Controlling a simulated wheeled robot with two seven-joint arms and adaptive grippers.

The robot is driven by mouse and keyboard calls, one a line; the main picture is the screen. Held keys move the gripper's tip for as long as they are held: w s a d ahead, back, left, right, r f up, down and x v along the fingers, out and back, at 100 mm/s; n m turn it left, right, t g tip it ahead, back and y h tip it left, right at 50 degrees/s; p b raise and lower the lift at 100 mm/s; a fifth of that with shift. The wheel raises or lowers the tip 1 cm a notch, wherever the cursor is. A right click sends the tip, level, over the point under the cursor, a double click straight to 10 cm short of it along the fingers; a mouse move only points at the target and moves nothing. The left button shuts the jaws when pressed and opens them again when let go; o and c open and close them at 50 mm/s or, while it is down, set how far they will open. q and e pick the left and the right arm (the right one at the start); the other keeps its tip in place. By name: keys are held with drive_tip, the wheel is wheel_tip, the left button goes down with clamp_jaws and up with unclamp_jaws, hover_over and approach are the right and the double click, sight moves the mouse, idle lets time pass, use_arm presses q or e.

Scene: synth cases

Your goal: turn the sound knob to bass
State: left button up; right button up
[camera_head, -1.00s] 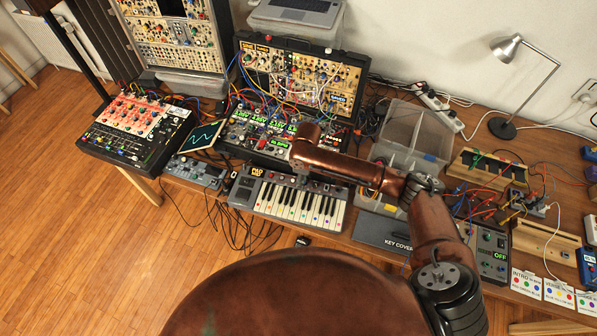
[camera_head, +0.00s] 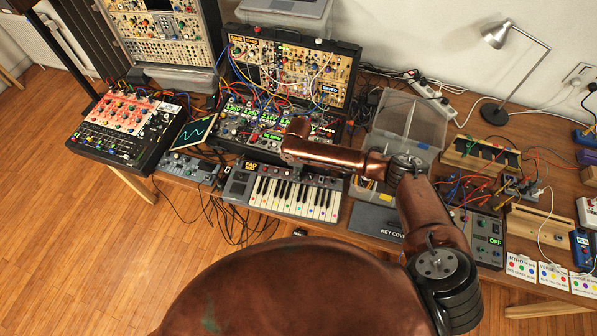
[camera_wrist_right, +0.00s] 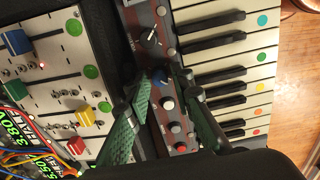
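A small keyboard (camera_head: 291,199) stands at the front of the table, and a label at its left end (camera_head: 250,165) appears to read PAD. In the right wrist view its knob strip holds a black knob with a pointer line (camera_wrist_right: 152,38), a blue knob (camera_wrist_right: 160,77), a white knob (camera_wrist_right: 168,104) and a red knob (camera_wrist_right: 181,147). I cannot read which one is the sound knob. My right gripper (camera_wrist_right: 164,74) has its green fingers apart, tips on either side of the blue knob; contact is unclear. In the head view my right wrist hides these fingers. My left gripper is not in view.
A slider panel (camera_wrist_right: 60,60) lies beside the keyboard, and a modular rack (camera_head: 290,65) with many cables stands behind it. A clear bin (camera_head: 408,125) and key cover (camera_head: 375,222) lie to the right. Loose cables hang at the front edge.

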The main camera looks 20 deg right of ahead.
drive_tip(key=shift+c, duration=0.3)
clamp_jaws()
